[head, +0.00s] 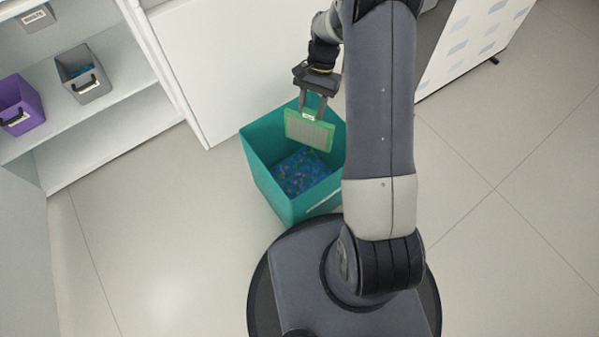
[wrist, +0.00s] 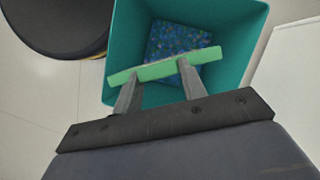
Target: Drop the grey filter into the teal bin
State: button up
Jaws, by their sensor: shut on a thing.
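The filter (head: 310,131) has a bright green frame around a grey pleated panel. My gripper (head: 312,108) is shut on its upper edge and holds it hanging over the opening of the teal bin (head: 268,182). In the wrist view the filter (wrist: 154,71) shows edge-on as a green strip between the fingers of my gripper (wrist: 156,78). The teal bin (wrist: 236,45) lies below it, with a blue speckled layer at its bottom. My arm hides part of the bin's right side in the head view.
A white shelf unit (head: 95,120) at the left holds a purple bin (head: 20,105) and a grey bin (head: 82,74). A white panel (head: 475,40) stands at the upper right. The tiled floor is clear to the left and right.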

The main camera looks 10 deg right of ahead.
notch_tip(320, 180, down, 5)
jog(key=b, duration=0.4)
jog(key=shift+r, duration=0.1)
jog(key=o, duration=1.1)
jog(key=p+v, duration=0.4)
jog(key=v, duration=0.6)
jog(key=shift+w+d+r, duration=0.1)
jog(key=shift+d+r, duration=0.05)
jog(key=shift+r, duration=0.2)
